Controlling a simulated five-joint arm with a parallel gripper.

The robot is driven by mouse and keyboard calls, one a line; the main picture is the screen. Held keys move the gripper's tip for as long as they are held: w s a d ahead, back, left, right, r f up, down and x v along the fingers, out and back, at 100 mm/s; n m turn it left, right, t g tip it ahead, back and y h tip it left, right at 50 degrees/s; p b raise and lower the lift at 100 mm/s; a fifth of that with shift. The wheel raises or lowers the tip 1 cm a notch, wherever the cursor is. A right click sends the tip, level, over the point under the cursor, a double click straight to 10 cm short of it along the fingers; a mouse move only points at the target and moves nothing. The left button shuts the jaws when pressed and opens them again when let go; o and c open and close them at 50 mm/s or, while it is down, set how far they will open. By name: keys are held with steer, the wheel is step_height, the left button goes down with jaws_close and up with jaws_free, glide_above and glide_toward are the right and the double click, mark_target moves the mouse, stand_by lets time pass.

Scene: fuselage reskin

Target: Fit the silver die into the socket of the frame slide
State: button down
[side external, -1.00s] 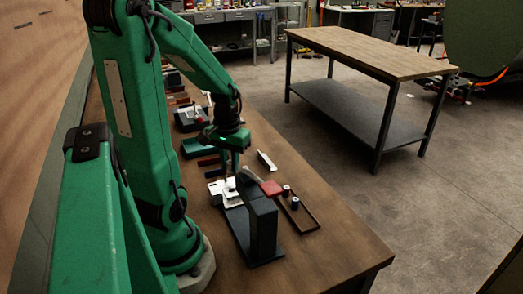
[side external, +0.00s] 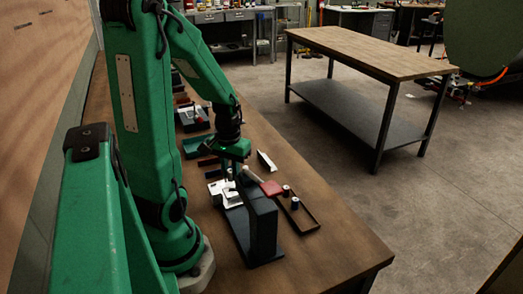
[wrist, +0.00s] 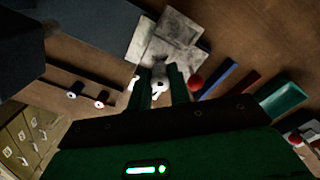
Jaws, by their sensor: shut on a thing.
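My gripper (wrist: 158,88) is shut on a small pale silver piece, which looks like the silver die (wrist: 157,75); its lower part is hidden. In the side view my gripper (side external: 230,171) points down just above the pale frame slide (side external: 224,194), beside the dark press. The slide shows in the wrist view as light grey plates (wrist: 180,28) just beyond the fingertips. The socket is not clear in either view, and I cannot tell whether the die touches the slide.
Blue and red bars (wrist: 235,85) and a teal tray (wrist: 282,100) lie on the other side. The bench's right edge is clear.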

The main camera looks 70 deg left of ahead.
mark_target(231, 180)
steer(key=shift+f, duration=1.4)
steer(key=shift+f, duration=0.9)
stand_by(0.9)
steer(key=c, duration=1.2)
jaws_free()
steer(key=shift+r, duration=0.15)
steer(key=shift+r, duration=3.75)
steer(key=w+d+r+m+t, duration=0.2)
steer(key=d+r+m+t, duration=0.3)
steer(key=d+r, duration=0.9)
steer(key=d+m, duration=0.3)
steer(key=d, duration=0.1)
steer(key=shift+w+t, duration=0.25)
steer(key=shift+t, duration=0.05)
